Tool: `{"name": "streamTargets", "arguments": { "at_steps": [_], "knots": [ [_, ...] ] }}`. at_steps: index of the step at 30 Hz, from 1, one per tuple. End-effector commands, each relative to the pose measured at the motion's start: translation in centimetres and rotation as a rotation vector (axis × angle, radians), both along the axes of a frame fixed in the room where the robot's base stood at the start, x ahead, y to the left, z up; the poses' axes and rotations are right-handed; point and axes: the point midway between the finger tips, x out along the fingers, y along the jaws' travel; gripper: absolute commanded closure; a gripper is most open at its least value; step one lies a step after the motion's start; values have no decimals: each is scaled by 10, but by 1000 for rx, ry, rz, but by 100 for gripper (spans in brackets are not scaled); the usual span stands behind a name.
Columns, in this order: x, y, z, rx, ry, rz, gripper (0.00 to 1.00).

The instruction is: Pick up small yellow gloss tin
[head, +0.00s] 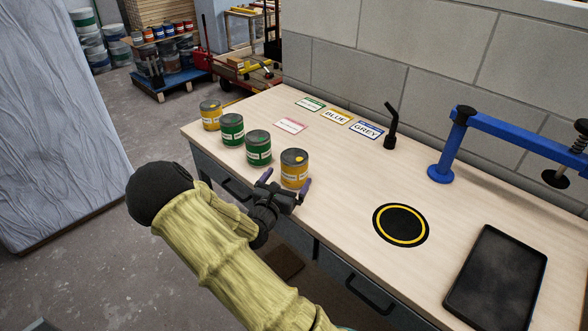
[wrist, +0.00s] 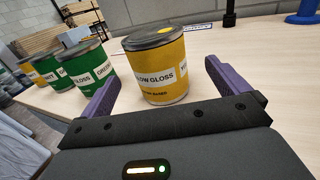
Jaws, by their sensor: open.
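A yellow tin (head: 294,170) with a grey lid and a yellow dot on the lid stands upright near the bench's front edge. In the wrist view this yellow tin (wrist: 160,75) has a white label reading "LOW GLOSS", its start cut off by the curve. My gripper (head: 287,181) is open, low over the front edge, facing the tin. In the wrist view the purple fingers of my gripper (wrist: 160,74) are on either side of the tin's outline; whether the tin is between the tips or just beyond them I cannot tell. Another yellow tin (head: 211,115) stands at the far left end.
Two green tins (head: 231,129) (head: 259,148) stand between the yellow ones. Label cards (head: 335,116) lie behind. A black stand (head: 391,127), a blue clamp (head: 440,173), a black disc with a yellow ring (head: 400,225) and a dark tray (head: 495,276) are to the right.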

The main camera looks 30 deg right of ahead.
Motion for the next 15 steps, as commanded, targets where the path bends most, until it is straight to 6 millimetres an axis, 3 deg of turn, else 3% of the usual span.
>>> {"name": "streamTargets", "arguments": {
  "at_steps": [15],
  "knots": [
    [37,-38,-1,-1,1,-2,0]
  ]
}}
